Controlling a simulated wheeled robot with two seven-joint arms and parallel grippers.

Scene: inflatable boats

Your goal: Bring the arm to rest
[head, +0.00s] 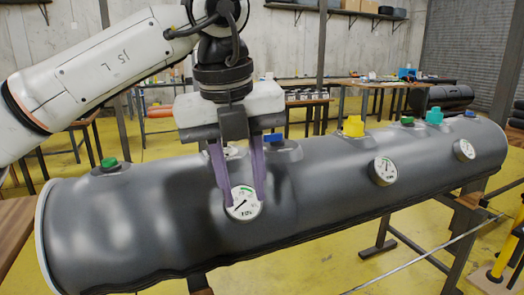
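My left arm comes in from the upper left. My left gripper (239,190) points down in front of a grey inflatable tube (320,190). Its two purple fingers stand apart, one on each side of the upper part of a round white gauge (243,204). The gauge sits on the tube's near side. I cannot tell whether the fingers touch the gauge or the tube. My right gripper is not in view.
The tube carries more gauges (383,171) and coloured valve caps, among them a yellow one (353,126) and a teal one (434,116). Wooden workbenches (372,84) stand behind. A yellow pump-like object (505,258) is at the lower right. Yellow floor is open between.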

